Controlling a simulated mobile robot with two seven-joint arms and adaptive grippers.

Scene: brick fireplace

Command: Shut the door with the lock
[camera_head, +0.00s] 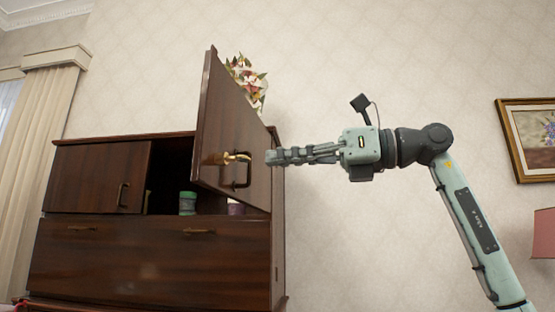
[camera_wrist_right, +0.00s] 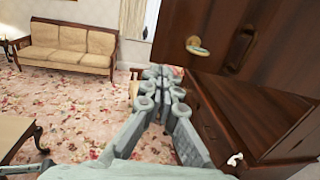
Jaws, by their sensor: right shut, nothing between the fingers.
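The cabinet door with the lock (camera_head: 222,118) is a dark wood panel that stands swung open, out from the cabinet (camera_head: 150,262). A brass lock (camera_head: 234,158) and a dark handle (camera_head: 241,175) are on its face. The door also shows in the right wrist view (camera_wrist_right: 222,22), with the brass lock (camera_wrist_right: 197,46) near its lower edge. My right gripper (camera_head: 272,157) is shut and empty, on the right of the door near the handle. In the wrist view its fingertips (camera_wrist_right: 158,72) are just left of the door's lower edge. Whether they touch the door I cannot tell. My left gripper is out of view.
A green jar (camera_head: 187,203) and a purple item (camera_head: 235,208) stand in the open compartment. The left cabinet door (camera_head: 97,177) is closed. Flowers (camera_head: 246,78) are behind the open door. A sofa (camera_wrist_right: 70,48) and an open carpet (camera_wrist_right: 70,95) show in the wrist view.

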